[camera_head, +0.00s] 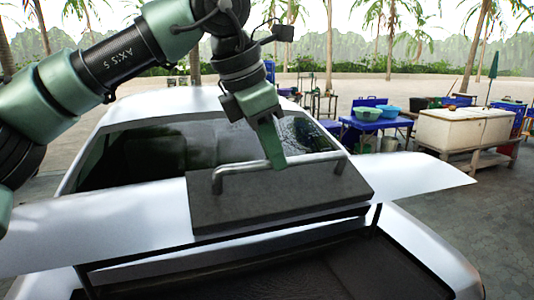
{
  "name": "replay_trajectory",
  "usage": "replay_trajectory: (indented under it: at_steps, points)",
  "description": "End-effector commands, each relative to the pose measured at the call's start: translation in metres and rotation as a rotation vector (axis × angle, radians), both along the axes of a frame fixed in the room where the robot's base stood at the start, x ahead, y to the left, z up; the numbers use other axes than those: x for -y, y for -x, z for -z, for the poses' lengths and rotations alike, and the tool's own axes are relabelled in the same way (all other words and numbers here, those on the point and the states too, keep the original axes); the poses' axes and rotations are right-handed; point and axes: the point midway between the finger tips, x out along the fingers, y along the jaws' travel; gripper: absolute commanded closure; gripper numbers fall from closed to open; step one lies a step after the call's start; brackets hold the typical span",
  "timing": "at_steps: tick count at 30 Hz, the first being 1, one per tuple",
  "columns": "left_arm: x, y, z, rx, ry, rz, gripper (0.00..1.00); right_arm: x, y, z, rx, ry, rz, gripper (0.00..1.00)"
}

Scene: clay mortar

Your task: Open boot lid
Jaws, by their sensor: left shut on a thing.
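The white boot lid (115,232) of a white car (150,106) spans the lower middle of the head view. It is raised, with a gap under its edge and the dark boot interior (290,278) showing below. A dark grey block (300,203) sits on the lid and carries a grey metal bar handle (240,170). My left gripper (276,160) comes down from above and is shut on the handle, right of its middle. The fingers hide part of the bar. My right gripper is not in view.
The rear window (170,150) lies behind the lid. Farther back right are a blue table (375,122) with basins and a pale chest (462,128) on a wooden stand. Paved ground (430,212) right of the car is clear.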

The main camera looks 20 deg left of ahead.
Motion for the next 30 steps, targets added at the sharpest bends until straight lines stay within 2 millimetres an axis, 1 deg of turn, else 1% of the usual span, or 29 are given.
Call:
replay_trajectory:
  at_steps: [1, 9, 12, 15, 18, 28, 29, 30]
  points:
    - [0.005, 0.007, 0.021, 0.005, -0.017, 0.007, 1.00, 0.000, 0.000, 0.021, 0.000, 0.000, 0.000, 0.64]
    - [0.028, 0.041, 0.050, 0.072, -0.062, 0.006, 1.00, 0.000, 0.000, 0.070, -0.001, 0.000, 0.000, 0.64]
    - [0.035, 0.052, 0.059, 0.094, -0.078, 0.004, 1.00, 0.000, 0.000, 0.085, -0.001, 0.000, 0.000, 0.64]
    - [0.040, 0.060, 0.064, 0.113, -0.086, 0.001, 1.00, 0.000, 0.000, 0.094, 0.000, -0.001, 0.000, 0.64]
    - [0.043, 0.065, 0.066, 0.124, -0.093, 0.000, 1.00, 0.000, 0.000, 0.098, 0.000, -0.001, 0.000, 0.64]
    - [0.043, 0.066, 0.064, 0.127, -0.092, -0.001, 1.00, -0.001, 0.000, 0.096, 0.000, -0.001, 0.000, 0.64]
    - [0.043, 0.066, 0.064, 0.128, -0.092, -0.001, 0.81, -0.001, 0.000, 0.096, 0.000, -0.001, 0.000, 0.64]
    - [0.043, 0.066, 0.064, 0.128, -0.092, -0.001, 0.70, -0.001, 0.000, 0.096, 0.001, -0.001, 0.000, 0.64]
